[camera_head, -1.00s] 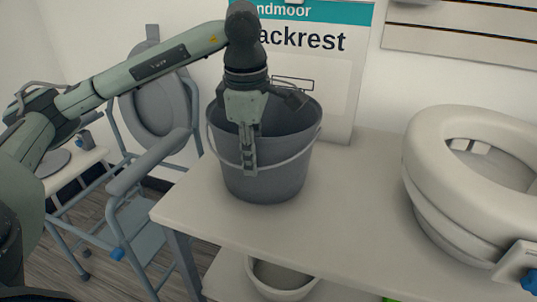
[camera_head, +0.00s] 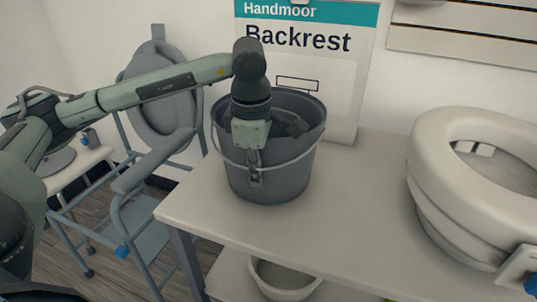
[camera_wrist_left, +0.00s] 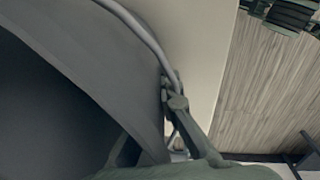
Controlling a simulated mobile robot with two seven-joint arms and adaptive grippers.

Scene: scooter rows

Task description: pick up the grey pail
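The grey pail (camera_head: 275,178) stands upright on a pale table, with its wire handle hanging down across its near side. My left gripper (camera_head: 268,150) points down at the pail's near rim. One finger is outside the near wall by the handle, and the other dark finger slants away inside the mouth, so the gripper looks open astride the wall. In the left wrist view the pail (camera_wrist_left: 75,75) fills the left side, with the outer finger beside its rim and handle. My right gripper is not in view.
A cream raised toilet seat (camera_head: 450,205) is right of the pail on the table (camera_head: 355,215). A backrest sign (camera_head: 340,75) stands behind. A blue-grey commode chair (camera_head: 150,190) is on the left, and a pale basin (camera_head: 282,280) sits on the lower shelf.

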